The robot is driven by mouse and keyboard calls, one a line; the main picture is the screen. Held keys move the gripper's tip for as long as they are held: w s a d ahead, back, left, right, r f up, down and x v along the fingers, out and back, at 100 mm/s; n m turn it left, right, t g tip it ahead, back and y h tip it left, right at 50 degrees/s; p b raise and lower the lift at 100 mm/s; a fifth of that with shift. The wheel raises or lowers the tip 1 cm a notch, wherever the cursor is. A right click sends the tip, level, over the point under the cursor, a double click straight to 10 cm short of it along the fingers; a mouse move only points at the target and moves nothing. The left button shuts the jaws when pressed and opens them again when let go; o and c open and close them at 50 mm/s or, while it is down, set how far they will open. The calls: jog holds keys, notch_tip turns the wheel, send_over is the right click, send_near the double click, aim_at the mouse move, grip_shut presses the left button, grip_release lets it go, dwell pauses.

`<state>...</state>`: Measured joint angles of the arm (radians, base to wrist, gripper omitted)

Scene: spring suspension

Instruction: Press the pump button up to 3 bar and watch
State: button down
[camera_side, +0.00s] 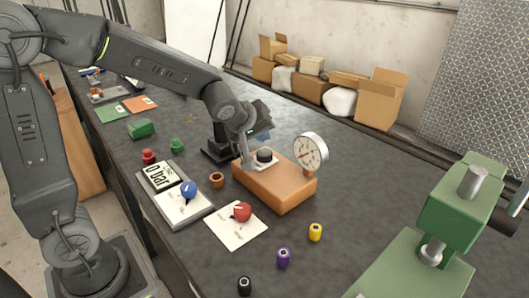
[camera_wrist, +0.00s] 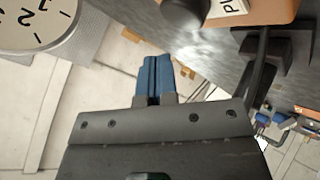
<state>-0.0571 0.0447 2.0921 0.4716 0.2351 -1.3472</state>
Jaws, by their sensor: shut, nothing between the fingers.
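The pump is an orange-brown box (camera_side: 272,188) on the dark table. Its black button (camera_side: 264,155) stands on a white plate on top; the button also shows at the top of the wrist view (camera_wrist: 185,12). A round white gauge (camera_side: 310,152) stands at the box's right; part of its dial shows in the wrist view (camera_wrist: 38,22). Its exact reading is too small to tell.
A blue-knobbed board (camera_side: 183,208), a red knob (camera_side: 242,211) on a white card and a small brown cup (camera_side: 217,180) sit near the pump. Yellow (camera_side: 315,232), purple (camera_side: 283,257) and black pieces stand in front. A green machine (camera_side: 440,225) is at right.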

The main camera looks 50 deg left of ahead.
aim_at(266, 149)
jog(key=shift+f, duration=0.7)
jog(key=shift+f, duration=0.15)
dwell(1.5)
jog(key=shift+f, duration=0.3)
jog(key=shift+f, duration=0.85)
dwell(1.0)
jog(key=shift+r, duration=1.3)
jog(key=shift+r, duration=2.5)
